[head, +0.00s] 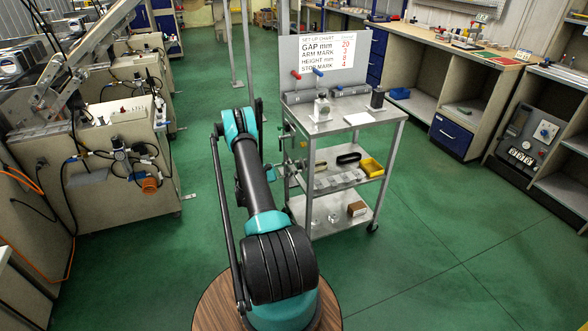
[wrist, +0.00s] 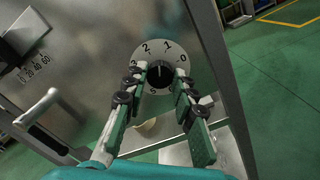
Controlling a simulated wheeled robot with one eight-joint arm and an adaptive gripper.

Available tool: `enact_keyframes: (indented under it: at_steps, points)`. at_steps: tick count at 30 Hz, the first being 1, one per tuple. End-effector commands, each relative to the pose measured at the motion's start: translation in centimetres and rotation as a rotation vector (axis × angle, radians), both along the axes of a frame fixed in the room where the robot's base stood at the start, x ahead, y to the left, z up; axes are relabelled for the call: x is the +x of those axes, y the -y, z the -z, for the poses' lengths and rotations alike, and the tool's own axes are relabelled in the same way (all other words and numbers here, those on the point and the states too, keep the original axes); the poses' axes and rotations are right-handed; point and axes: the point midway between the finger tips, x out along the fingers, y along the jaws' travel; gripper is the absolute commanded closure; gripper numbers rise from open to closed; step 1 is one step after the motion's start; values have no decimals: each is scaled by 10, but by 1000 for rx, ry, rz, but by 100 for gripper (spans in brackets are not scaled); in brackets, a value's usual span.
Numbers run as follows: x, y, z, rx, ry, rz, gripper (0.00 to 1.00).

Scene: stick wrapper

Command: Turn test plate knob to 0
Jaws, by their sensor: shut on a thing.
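The test plate knob (wrist: 159,74) is a small dark knob at the centre of a round pale dial (wrist: 157,52) in the wrist view. The digits 0, 1 and 2 are readable along the dial's upper edge, with 0 at the right. Lower digits are partly hidden by the fingers. A faint light mark on the knob seems to point up, between 2 and 1; it is small. My gripper (wrist: 160,80) has its two dark-padded, green-backed fingers on either side of the knob, shut on it. In the head view I cannot make out the knob clearly.
Machines (head: 125,150) stand at the left, workbenches (head: 455,65) at the right. The green floor is clear right of the cart.

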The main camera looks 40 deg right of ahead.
Motion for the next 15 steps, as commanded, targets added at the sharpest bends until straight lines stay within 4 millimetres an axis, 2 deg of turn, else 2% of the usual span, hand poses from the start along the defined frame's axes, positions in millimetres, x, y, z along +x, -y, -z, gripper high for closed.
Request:
enact_keyframes:
  at_steps: [15]
  points:
    - [-1,-1,1,-114,478,1,100]
